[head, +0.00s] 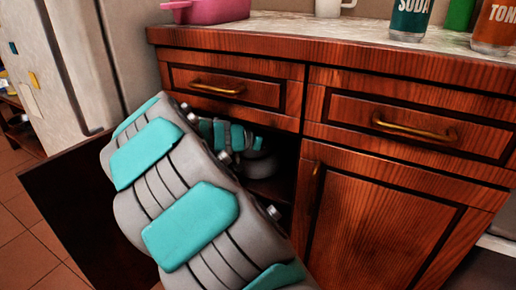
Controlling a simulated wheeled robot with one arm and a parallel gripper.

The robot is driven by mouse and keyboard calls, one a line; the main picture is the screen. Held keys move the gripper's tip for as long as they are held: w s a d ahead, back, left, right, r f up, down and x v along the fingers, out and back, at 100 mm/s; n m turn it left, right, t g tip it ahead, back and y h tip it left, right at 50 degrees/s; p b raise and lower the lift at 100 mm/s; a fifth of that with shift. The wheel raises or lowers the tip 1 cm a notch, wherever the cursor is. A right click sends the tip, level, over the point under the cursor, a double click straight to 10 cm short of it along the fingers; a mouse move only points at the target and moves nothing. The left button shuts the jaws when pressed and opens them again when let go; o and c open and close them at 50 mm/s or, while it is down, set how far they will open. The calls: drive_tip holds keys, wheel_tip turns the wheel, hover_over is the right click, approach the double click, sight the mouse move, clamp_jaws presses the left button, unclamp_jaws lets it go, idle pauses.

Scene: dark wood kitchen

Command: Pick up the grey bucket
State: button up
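I cannot make out the grey bucket for certain. My grey and teal arm reaches through the open left door of the lower cabinet (270,189) and hides much of the opening. Its far links show inside the dark cabinet. A rounded grey shape shows there below the teal links, and I cannot tell whether it is part of my arm or the bucket. My gripper is hidden, so its hold on anything does not show.
The open cabinet door (62,205) stands to the left of my arm. A closed door (380,235) and drawers are at right. The countertop (300,25) holds a pink pot (212,11), a white mug (330,8) and cans (410,18). A fridge (75,65) stands left.

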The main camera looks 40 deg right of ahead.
clamp_jaws()
idle(1.0)
